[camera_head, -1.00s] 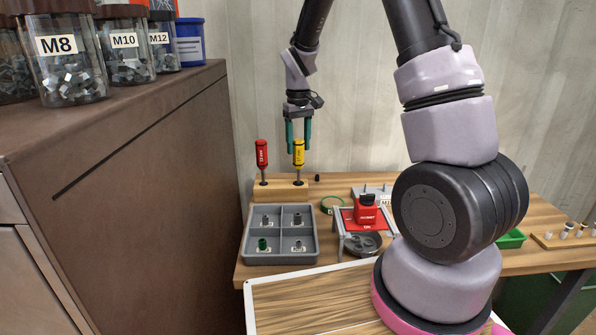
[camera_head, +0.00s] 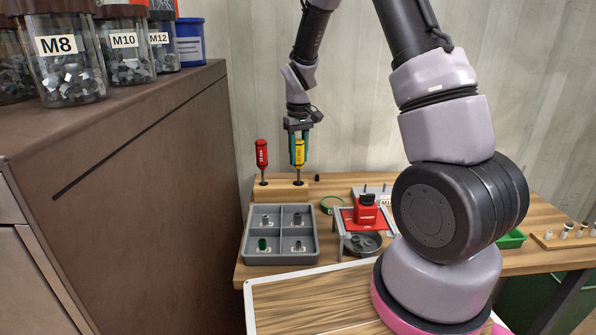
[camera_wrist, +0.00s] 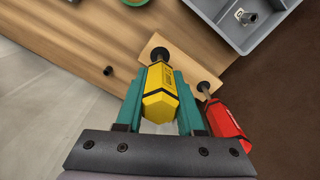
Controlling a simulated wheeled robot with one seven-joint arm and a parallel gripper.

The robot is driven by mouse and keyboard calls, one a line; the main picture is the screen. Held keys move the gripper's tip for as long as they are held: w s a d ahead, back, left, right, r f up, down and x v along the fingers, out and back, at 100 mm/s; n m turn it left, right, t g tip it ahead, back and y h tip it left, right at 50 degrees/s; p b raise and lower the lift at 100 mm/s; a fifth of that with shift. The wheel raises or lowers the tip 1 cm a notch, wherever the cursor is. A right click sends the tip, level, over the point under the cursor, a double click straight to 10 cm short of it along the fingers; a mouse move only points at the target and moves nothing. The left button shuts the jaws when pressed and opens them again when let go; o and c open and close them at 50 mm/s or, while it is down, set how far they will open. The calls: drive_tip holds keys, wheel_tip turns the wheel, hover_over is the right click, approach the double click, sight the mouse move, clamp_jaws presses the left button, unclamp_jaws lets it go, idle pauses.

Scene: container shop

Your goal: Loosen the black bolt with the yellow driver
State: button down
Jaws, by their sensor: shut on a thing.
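The yellow driver (camera_head: 299,152) stands upright in a wooden block (camera_head: 277,191), its shaft still in the block. My gripper (camera_head: 298,136) is around its handle from above. In the wrist view my gripper's teal fingers (camera_wrist: 158,112) are shut on the sides of the yellow handle (camera_wrist: 160,95). A small black piece (camera_head: 317,177) stands on the table just right of the block; it also shows in the wrist view (camera_wrist: 108,71). It may be the black bolt, but it is too small to tell.
A red driver (camera_head: 261,153) stands in the same block, close on the left. A grey tray (camera_head: 280,257) with several small parts in its compartments lies in front. A red fixture (camera_head: 367,212) stands to the right. A tall brown cabinet (camera_head: 130,170) is on the left.

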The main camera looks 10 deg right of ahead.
sight(298, 140)
drive_tip(key=shift+r, duration=3.1)
